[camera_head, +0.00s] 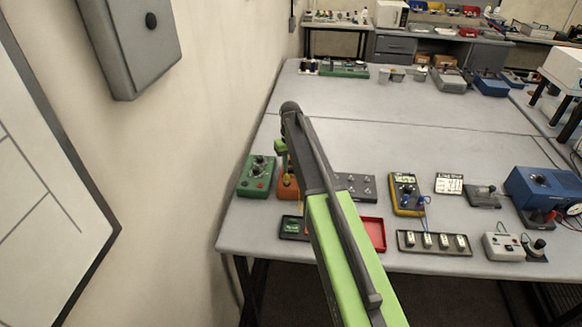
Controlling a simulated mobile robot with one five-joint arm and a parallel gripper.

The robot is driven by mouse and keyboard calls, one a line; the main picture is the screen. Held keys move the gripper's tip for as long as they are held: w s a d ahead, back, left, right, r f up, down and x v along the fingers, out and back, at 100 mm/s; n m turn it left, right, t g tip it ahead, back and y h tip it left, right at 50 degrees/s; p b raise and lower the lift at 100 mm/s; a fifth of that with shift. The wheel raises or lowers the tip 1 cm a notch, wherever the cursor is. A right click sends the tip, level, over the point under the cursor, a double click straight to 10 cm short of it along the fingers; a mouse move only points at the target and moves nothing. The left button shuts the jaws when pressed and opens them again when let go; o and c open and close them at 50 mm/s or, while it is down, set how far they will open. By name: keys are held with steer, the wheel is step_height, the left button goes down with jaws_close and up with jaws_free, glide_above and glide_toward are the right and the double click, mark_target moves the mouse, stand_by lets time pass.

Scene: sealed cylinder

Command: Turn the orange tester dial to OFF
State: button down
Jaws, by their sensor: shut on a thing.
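The orange tester (287,190) stands near the front left of the grey bench, just right of a green tester. It is largely covered by my arm; only its left part shows. Its dial and the OFF mark are hidden. My green and black arm reaches from the lower right up over the tester. My gripper (286,163) points down onto the top of the orange tester and is shut on its dial. The fingertips are small and mostly hidden behind the arm.
The green tester (257,176) stands close on the left. A grey button box (355,186), a yellow meter (405,191) and a red tray (374,234) are to the right. A small black tray (290,230) lies in front.

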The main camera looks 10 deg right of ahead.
mark_target(290, 169)
steer(key=c, duration=1.2)
jaws_free()
steer(key=shift+o, duration=0.2)
steer(key=shift+r, duration=0.15)
step_height(290, 169, up, 17)
steer(key=p, duration=1.7)
